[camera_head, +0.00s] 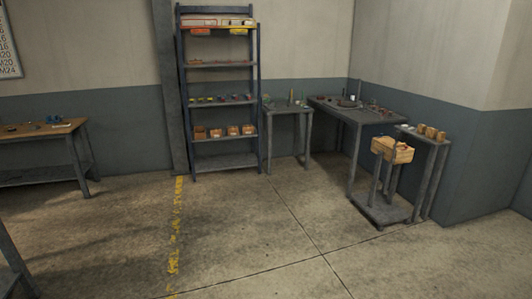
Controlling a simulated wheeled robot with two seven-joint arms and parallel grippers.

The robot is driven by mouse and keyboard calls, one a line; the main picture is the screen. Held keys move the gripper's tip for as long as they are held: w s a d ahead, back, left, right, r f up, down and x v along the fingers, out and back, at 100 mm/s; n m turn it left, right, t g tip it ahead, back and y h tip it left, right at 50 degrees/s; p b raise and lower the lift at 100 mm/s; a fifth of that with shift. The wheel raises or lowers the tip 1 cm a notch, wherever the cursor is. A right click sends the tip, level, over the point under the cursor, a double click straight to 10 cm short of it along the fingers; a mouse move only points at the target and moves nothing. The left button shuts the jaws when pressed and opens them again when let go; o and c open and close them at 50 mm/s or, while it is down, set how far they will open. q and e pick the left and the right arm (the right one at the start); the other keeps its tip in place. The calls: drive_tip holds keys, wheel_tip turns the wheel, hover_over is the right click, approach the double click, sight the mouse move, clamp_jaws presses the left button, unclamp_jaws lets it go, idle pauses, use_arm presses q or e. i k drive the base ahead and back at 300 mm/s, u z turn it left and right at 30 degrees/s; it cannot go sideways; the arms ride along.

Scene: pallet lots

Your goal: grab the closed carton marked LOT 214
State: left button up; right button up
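Several small brown cartons (232,130) stand in a row on a lower shelf of the tall rack. More small brown cartons (430,132) stand on the narrow grey table at the right. All are far off, and I cannot read any lot marking or tell which one is LOT 214. I cannot tell for sure which are closed. Neither of my grippers is in view.
The tall grey rack (221,167) stands against the back wall. A tan box (392,151) sits on a grey stand (383,212) at the right. Grey tables (289,109) fill the back corner; a wooden-topped bench (30,133) stands left. The middle floor is clear.

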sight(233, 131)
drive_tip(key=z, duration=0.05)
drive_tip(key=i, duration=4.1)
drive_tip(key=u, duration=0.45)
drive_tip(key=i, duration=1.4)
drive_tip(key=u, duration=0.15)
